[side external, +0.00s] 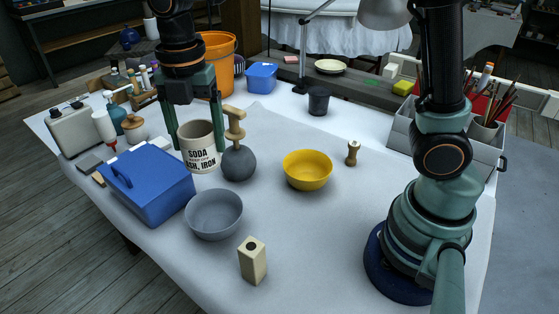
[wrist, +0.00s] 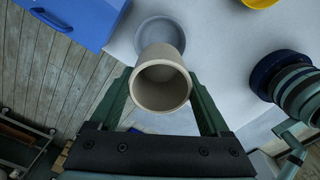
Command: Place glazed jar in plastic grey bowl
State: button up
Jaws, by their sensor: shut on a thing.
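The glazed jar (side external: 201,157) is a beige pot with dark lettering, "SODA" and "ASH, IRON". My gripper (side external: 198,146) is shut on it, one finger on each side. The jar hangs mouth up, nearly upright, beside the blue box. Its height above the table is hard to tell. In the wrist view the jar (wrist: 162,100) sits between the fingers and its open mouth faces the camera. The plastic grey bowl (side external: 214,222) stands on the table in front of the jar and looks empty. In the wrist view the bowl (wrist: 160,22) is beyond the jar, which hides part of it.
A blue box (side external: 150,190) stands left of the bowl. A round grey vase (side external: 239,165) is close right of the jar, with a wooden spool-like piece (side external: 235,123) by its top. A yellow bowl (side external: 307,172) and a cream block (side external: 252,262) stand nearby.

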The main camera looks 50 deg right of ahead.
aim_at(203, 162)
notch_tip(203, 162, down, 18)
jog(key=shift+r, duration=0.2)
jog(key=shift+f, duration=0.15)
jog(key=o, duration=1.2)
notch_tip(203, 162, up, 12)
jog(key=shift+r, duration=0.15)
jog(key=shift+s+d+r+m+t, duration=0.95)
jog(key=shift+s+d+r+m, duration=0.55)
jog(key=shift+d+m, duration=1.85)
jog(key=shift+s+d+r+m+t, duration=0.9)
jog(key=shift+s+d+r+m, duration=0.8)
jog(key=shift+m, duration=3.1)
jog(key=shift+s+d+r+m+t, duration=1.1)
jog(key=shift+d+m, duration=1.7)
jog(key=shift+m, duration=1.25)
